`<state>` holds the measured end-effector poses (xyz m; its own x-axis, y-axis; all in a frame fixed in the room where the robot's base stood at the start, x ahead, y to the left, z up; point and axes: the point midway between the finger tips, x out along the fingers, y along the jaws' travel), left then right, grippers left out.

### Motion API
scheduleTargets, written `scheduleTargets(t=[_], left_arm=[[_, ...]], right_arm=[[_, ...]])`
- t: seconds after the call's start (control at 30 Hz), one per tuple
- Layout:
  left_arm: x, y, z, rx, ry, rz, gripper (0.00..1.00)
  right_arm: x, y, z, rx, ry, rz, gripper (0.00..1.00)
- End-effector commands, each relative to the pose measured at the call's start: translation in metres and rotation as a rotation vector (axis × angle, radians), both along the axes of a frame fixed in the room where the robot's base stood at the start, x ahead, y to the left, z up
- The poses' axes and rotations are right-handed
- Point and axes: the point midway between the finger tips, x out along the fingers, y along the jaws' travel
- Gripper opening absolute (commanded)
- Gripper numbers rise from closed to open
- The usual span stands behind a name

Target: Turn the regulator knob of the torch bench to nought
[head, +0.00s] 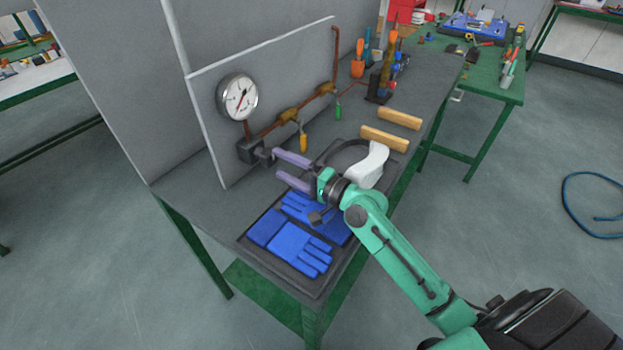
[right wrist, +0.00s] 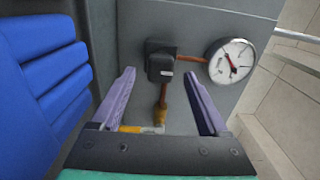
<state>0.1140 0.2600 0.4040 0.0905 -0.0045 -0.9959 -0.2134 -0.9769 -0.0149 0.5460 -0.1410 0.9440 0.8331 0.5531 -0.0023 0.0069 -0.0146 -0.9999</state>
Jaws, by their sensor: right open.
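The dark regulator block (head: 250,150) sits low on the grey upright panel of the torch bench, with its knob (head: 265,155) facing out. The round white gauge (head: 237,96) with a red needle is above it. My right gripper (head: 278,165) is open and empty, its two purple fingers pointing at the knob. In the right wrist view the regulator block (right wrist: 160,66) appears beyond and between the fingertips (right wrist: 158,73), and the gauge (right wrist: 231,62) is to its right. I cannot tell whether a fingertip touches the knob. My left gripper is out of view.
Blue gloves (head: 300,250) lie on a dark tray (head: 258,254) below my right gripper. A white object (head: 367,165) and two wooden-coloured bars (head: 385,138) lie to the right. Copper pipe (head: 271,128) with yellow- and green-handled valves runs along the panel. Torches stand farther back.

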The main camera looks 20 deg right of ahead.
Motion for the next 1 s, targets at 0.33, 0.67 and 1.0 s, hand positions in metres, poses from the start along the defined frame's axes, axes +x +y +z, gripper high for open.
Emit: scheduleTargets(t=[0.33,0.67,1.0], left_arm=[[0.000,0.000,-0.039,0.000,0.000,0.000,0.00],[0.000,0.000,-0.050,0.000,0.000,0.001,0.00],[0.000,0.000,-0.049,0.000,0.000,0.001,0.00]], right_arm=[[-0.072,-0.047,-0.008,-0.005,0.004,0.002,0.78],[-0.095,-0.063,-0.001,-0.001,0.002,0.001,0.78],[-0.095,-0.063,0.000,-0.001,0.001,0.000,0.78]])
